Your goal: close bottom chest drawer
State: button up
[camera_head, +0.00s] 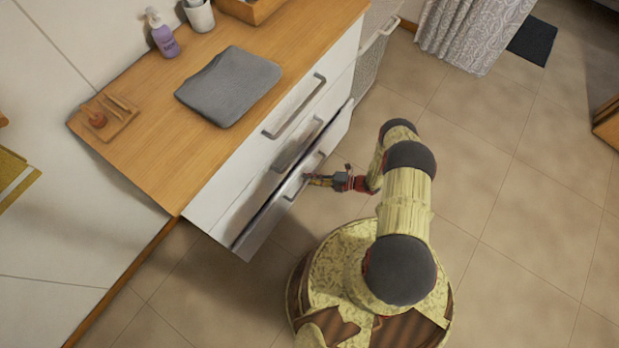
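The chest (228,190) has white fronts and a wooden top. Its bottom drawer (265,228) stands out a little from the fronts above it, with a dark gap along its upper edge. The bar handle (297,187) of the bottom drawer faces the open floor. My gripper (309,180) is right at this handle, pointing left toward the drawer front. The fingers are small and partly merge with the handle, so I cannot tell whether they touch it or how far apart they are. The drawer's inside is hidden.
On the wooden top are a folded grey towel (228,87), a purple pump bottle (164,38), a white cup (200,15) and a small wooden tray (112,132). A woven hamper (375,48) stands beside the chest. Tiled floor to the right is clear.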

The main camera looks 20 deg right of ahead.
grip_shut()
dwell(0.3)
jog(key=w+a, duration=0.1)
jog(key=w, duration=0.1)
jog(key=shift+w+a, duration=0.35)
jog(key=shift+a, duration=0.05)
jog(key=o, duration=0.5)
grip_release()
jog(key=shift+o, duration=0.2)
jog(key=shift+s, duration=0.1)
